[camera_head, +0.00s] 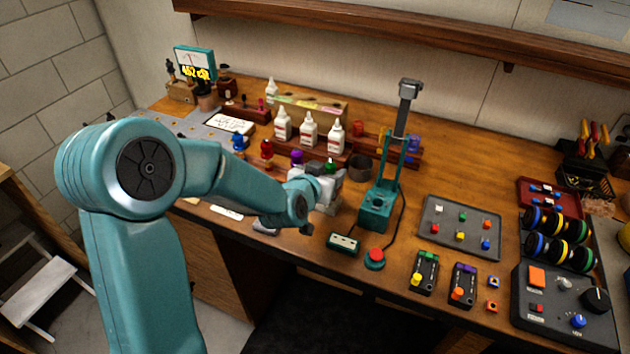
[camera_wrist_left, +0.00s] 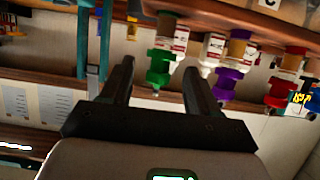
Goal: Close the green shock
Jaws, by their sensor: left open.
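The green shock (camera_head: 330,165) stands at the right end of a row on the workbench, just behind my left gripper (camera_head: 318,172) in the head view. My wrist and gripper hide its lower part there. In the left wrist view, which looks upside down, the green shock (camera_wrist_left: 160,68) shows in the gap between the two dark fingers of my left gripper (camera_wrist_left: 160,66). The fingers are apart and nothing is clamped. I cannot tell whether the shock is between the tips or just beyond them. My right gripper is not in view.
Purple (camera_head: 297,157), red (camera_head: 266,149) and blue (camera_head: 238,142) shocks stand to the left of the green one. White bottles (camera_head: 308,130) stand behind. A teal stand (camera_head: 377,205) with a tall post is close on the right. A grey parts tray (camera_head: 460,250) lies farther right.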

